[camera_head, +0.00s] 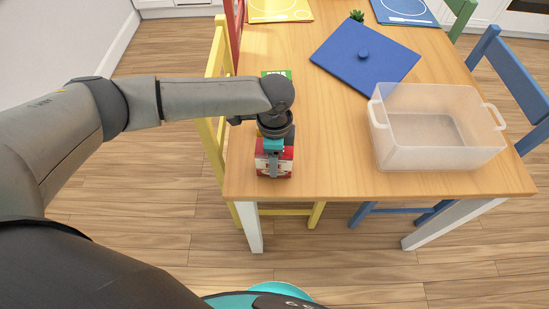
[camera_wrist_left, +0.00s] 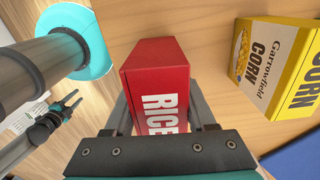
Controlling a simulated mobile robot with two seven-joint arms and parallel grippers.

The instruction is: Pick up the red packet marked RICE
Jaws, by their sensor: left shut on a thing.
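The red packet marked RICE (camera_head: 283,166) is at the near left part of the table, close to its front edge. In the left wrist view the packet (camera_wrist_left: 155,75) sits between the two fingers, with RICE facing the camera. My left gripper (camera_head: 272,163) comes down on it from above and is shut on it. I cannot tell whether its base touches the table. My right gripper (camera_wrist_left: 71,103) shows small at the left of the left wrist view, away from the packet, with its fingers apart.
A yellow CORN box (camera_wrist_left: 275,65) stands near the packet. A green packet (camera_head: 283,73) is behind my left arm. A clear bin (camera_head: 440,158) stands to the right, with a blue lid (camera_head: 350,60) behind it. The wooden table (camera_head: 335,165) is bare between packet and bin.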

